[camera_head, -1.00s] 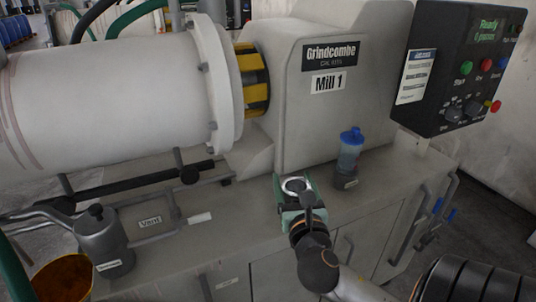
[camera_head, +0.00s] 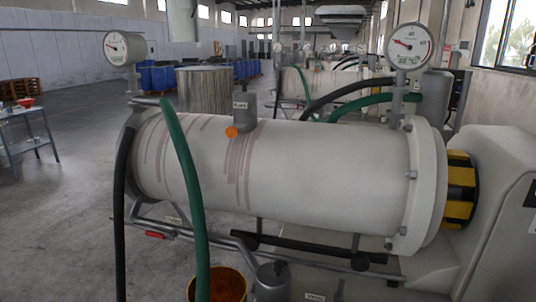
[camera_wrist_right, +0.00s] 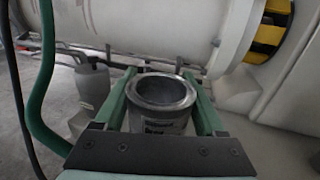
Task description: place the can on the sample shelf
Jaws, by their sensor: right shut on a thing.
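The can (camera_wrist_right: 160,108), a grey metal can with a bright rim, an open top and a printed label, shows in the right wrist view. My right gripper (camera_wrist_right: 160,85) has its two green fingers on either side of it and is shut on it. The can looks upright, in front of the mill's drum. In the head view neither gripper nor the can shows. I cannot identify the sample shelf; a grey metal stand with two levels (camera_head: 28,146) at the far left has a small red and orange item on top.
The white mill drum (camera_head: 290,165) fills the middle, with a green hose (camera_head: 187,190) hanging before it. An orange-brown bucket (camera_head: 228,286) and a grey jug (camera_head: 272,283) are below. Open floor (camera_head: 70,220) lies at left, with blue drums (camera_head: 165,77) behind.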

